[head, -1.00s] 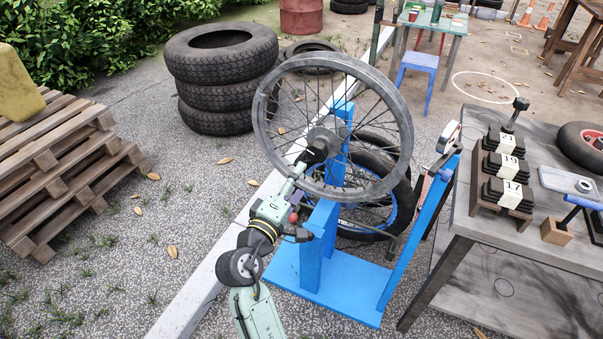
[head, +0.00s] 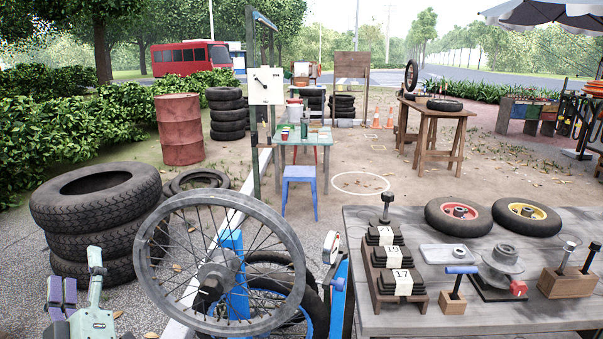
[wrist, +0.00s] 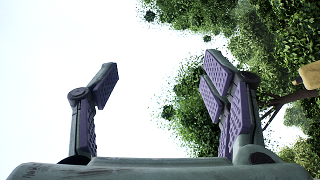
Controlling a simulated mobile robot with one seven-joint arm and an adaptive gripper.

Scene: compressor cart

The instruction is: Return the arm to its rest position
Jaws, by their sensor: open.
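My gripper (head: 62,290) is at the lower left of the head view, to the left of the spoked wheel, with its purple pads pointing up. In the wrist view my gripper (wrist: 157,80) has its two purple-padded fingers spread apart. A pale green link of my arm stands beside the pads in the head view. The rest of my arm is cut off by the bottom edge.
The spoked wheel (head: 222,262) on the blue stand (head: 236,295) is close on the right of my gripper. Stacked tyres (head: 95,220) stand behind it. A grey workbench (head: 470,315) with weights (head: 397,265) and small wheels (head: 459,217) fills the lower right. Tree leaves (wrist: 250,50) show in the wrist view.

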